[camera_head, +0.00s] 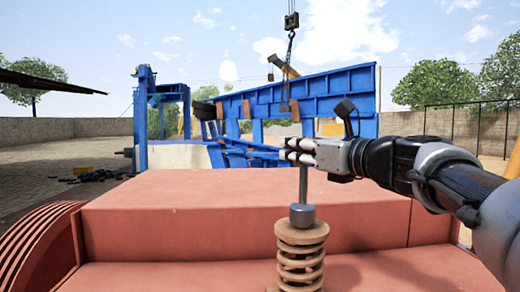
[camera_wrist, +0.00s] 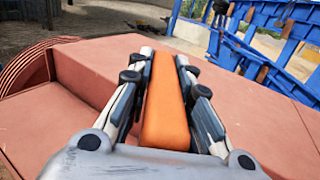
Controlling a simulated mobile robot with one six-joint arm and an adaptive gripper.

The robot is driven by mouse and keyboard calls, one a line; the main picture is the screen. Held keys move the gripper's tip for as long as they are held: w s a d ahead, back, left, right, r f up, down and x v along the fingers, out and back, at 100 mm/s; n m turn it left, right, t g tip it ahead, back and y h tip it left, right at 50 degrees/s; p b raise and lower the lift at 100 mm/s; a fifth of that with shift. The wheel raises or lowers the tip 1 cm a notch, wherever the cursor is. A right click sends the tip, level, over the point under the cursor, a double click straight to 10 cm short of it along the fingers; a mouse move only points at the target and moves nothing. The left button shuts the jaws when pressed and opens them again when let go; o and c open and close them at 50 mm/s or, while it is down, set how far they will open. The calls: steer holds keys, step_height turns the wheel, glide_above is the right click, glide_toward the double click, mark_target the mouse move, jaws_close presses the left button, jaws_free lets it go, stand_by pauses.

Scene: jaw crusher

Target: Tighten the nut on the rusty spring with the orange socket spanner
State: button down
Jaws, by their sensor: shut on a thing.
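My gripper (camera_head: 292,150) is shut on the orange handle of the socket spanner. In the wrist view the orange handle (camera_wrist: 165,105) lies between the two fingers. In the head view the spanner's grey shaft (camera_head: 303,186) hangs straight down from the fingers to a grey cylindrical socket (camera_head: 302,214). The socket is upright at the top of the rusty spring (camera_head: 300,262), in line with it; it looks to touch the spring's top cap. The nut is not visible, and I cannot tell whether the socket is around it. The spring stands upright and its lower end is cut off by the picture edge.
A large red machine body (camera_head: 200,205) lies behind the spring, with a ribbed red curved part (camera_head: 38,250) at left. Blue steel frames (camera_head: 330,95) stand beyond. A hook (camera_head: 291,21) hangs on a chain above. Air around my gripper is clear.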

steer(key=shift+r+p, duration=0.65)
steer(key=shift+r, duration=0.1)
stand_by(0.7)
steer(key=shift+r+p, duration=1.45)
